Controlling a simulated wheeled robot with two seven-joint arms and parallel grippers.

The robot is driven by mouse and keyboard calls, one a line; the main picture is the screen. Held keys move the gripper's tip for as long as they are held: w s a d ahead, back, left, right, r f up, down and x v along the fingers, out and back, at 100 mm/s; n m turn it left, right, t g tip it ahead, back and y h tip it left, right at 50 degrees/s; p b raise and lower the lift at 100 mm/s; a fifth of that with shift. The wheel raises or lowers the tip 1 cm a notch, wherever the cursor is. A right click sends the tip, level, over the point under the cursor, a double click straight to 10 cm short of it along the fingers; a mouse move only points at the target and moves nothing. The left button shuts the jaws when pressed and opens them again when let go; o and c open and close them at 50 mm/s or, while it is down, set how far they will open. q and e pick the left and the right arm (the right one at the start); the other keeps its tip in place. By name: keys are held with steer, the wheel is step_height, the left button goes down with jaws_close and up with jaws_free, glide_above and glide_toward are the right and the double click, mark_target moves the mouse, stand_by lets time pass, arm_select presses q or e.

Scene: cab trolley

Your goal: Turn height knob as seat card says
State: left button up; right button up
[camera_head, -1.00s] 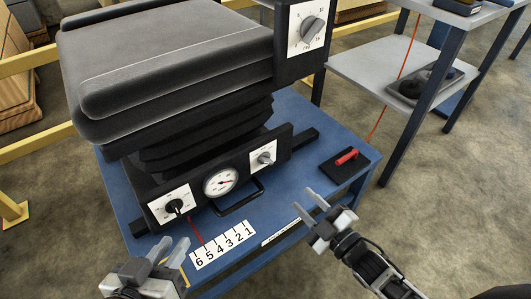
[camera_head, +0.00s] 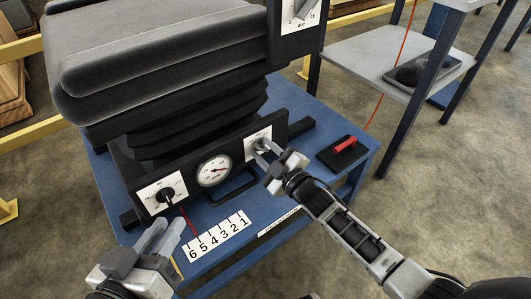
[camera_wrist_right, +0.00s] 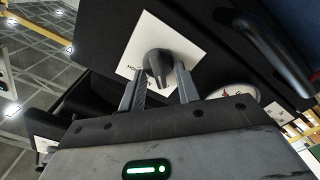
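The panel under the black seat (camera_head: 160,55) carries a right knob (camera_head: 261,144) on a white plate, a round dial gauge (camera_head: 214,170) and a left knob (camera_head: 165,194) on another white plate. My right gripper (camera_head: 267,155) is at the right knob. In the right wrist view the grey knob (camera_wrist_right: 158,64) sits just ahead of and between the open fingertips (camera_wrist_right: 158,88); contact cannot be told. Its plate's lettering is only partly visible. My left gripper (camera_head: 173,228) is open and empty, low at the left in front of the panel. I cannot make out a seat card.
A white scale numbered 6 to 1 (camera_head: 218,235) lies on the blue trolley top (camera_head: 300,110), with a red line near it. A black block with a red handle (camera_head: 343,145) is at the right. A black loop handle sticks out below the gauge. A grey shelf (camera_head: 375,65) stands behind.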

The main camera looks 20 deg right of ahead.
jaws_close()
